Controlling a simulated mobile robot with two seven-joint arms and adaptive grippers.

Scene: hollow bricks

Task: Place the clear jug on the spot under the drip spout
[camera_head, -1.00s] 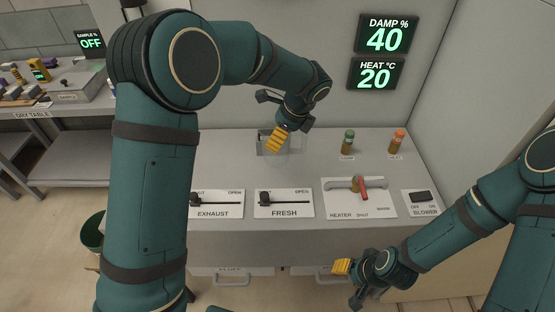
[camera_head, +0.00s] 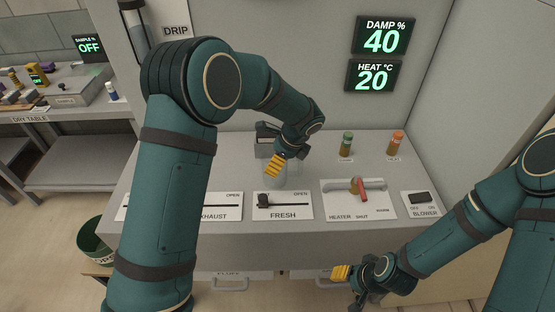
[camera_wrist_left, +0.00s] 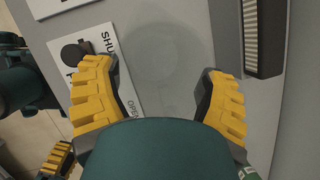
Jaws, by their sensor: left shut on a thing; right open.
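My left gripper (camera_head: 276,166) is over the counter, behind the FRESH slider panel. It is shut on the clear jug (camera_head: 276,182), which is faint against the grey surface. In the left wrist view the jug (camera_wrist_left: 165,60) shows as a pale round outline between the yellow fingers (camera_wrist_left: 163,105). A DRIP sign (camera_head: 176,31) and a clear tube (camera_head: 137,35) are on the back wall at upper left. The spout's lower end and the spot under it are hidden behind my left arm. My right gripper (camera_head: 343,273) is open and empty in front of the counter.
A small grey box (camera_head: 265,147) stands behind the left gripper. The FRESH panel (camera_head: 283,207), heater panel (camera_head: 360,200) and blower switch (camera_head: 421,198) line the front. Counter between gripper and bottles is clear.

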